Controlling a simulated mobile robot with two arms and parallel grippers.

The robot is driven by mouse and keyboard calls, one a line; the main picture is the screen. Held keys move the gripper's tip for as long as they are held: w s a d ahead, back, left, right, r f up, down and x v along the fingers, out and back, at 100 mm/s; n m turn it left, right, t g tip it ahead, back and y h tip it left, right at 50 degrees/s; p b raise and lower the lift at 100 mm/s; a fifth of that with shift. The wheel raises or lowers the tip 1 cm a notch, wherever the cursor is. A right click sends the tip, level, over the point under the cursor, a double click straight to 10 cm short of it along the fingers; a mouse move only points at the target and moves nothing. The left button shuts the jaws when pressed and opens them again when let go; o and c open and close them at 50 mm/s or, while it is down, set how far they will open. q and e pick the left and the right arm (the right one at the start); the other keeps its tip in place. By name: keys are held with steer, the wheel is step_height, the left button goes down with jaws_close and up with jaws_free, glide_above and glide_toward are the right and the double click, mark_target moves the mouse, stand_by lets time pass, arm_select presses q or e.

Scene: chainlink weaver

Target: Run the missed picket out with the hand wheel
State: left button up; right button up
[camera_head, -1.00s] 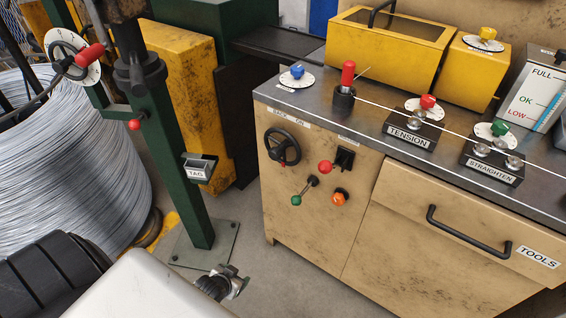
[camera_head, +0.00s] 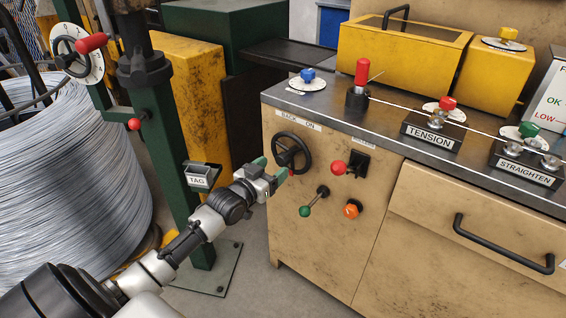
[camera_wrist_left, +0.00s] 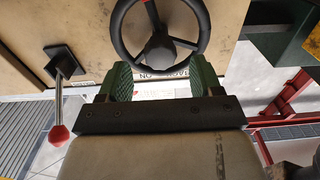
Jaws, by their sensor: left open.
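The black hand wheel (camera_head: 291,153) is on the tan cabinet's front, under a "BACK ON" label. It also shows in the left wrist view (camera_wrist_left: 158,47), with a red mark on a spoke. My left gripper (camera_head: 269,169) is open and empty, its green fingers just off the wheel's lower left side. In the left wrist view the fingers (camera_wrist_left: 160,78) stand apart on either side of the wheel's near rim; I cannot tell whether they touch it. I cannot make out a picket. My right gripper is not in view.
Close right of the wheel are a red-knobbed lever (camera_head: 339,167), a green-knobbed crank (camera_head: 305,210) and an orange knob (camera_head: 352,208). A wire coil (camera_head: 75,185) fills the left.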

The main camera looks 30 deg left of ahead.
mark_target(280, 163)
arm_select(q)
steer(key=shift+w+d+b, duration=0.2)
steer(key=shift+w+b, duration=0.15)
steer(key=shift+w, duration=2.25)
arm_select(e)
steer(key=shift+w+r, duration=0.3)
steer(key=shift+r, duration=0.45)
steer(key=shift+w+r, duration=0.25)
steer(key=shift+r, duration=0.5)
arm_select(q)
jaws_close()
